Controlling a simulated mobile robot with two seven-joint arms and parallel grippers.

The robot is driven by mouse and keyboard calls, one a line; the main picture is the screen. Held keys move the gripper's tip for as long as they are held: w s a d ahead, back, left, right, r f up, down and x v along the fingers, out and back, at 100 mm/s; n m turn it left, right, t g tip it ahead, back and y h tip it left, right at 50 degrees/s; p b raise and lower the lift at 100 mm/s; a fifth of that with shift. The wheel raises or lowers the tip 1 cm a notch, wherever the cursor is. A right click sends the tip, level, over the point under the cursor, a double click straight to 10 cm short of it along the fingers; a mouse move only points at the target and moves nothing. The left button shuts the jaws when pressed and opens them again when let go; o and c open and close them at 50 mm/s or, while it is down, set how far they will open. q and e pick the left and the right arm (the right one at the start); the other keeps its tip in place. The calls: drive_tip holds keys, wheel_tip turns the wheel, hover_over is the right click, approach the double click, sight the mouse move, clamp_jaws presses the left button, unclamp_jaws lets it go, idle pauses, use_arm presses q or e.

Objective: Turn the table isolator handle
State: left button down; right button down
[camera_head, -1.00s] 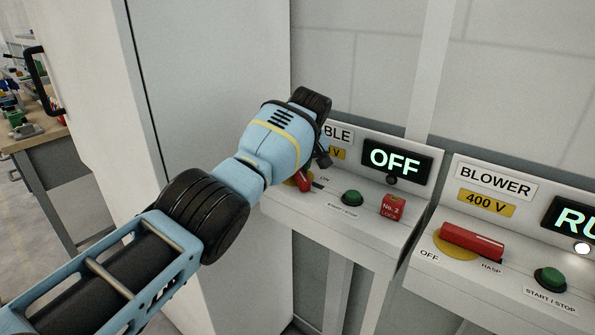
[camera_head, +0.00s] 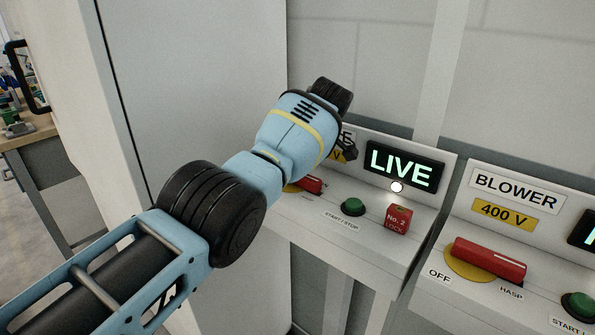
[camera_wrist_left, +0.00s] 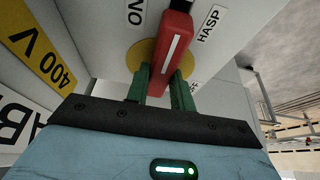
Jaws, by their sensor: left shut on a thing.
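The red table isolator handle (camera_head: 312,184) sits on a yellow disc on the left control panel (camera_head: 375,240). My left arm hides much of it in the head view. In the left wrist view the red handle (camera_wrist_left: 176,45) runs between the green fingers of my left gripper (camera_wrist_left: 163,80), which is shut on it. ON and HASP labels flank the handle there. The panel's display (camera_head: 402,167) reads LIVE and a small white lamp (camera_head: 397,187) under it is lit. My right gripper is not in view.
A green start/stop button (camera_head: 353,206) and a red No. 2 lock (camera_head: 397,219) are right of the handle. The blower panel, with its own red handle (camera_head: 489,259), is further right. A tall grey cabinet (camera_head: 190,90) stands behind my left arm.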

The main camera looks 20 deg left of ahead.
sight(307, 176)
use_arm(q)
drive_tip(key=shift+a+r, duration=0.1)
drive_tip(key=shift+r, duration=0.05)
drive_tip(key=c, duration=1.2)
unclamp_jaws()
drive_tip(key=b+v, duration=0.1)
drive_tip(key=v, duration=0.3)
drive_tip(key=shift+r, duration=0.15)
drive_tip(key=shift+b+v, duration=0.55)
drive_tip(key=shift+v, duration=0.4)
drive_tip(key=shift+d+r, duration=0.25)
drive_tip(key=shift+d, duration=0.05)
drive_tip(key=shift+s+r, duration=0.1)
drive_tip(key=shift+r, duration=0.15)
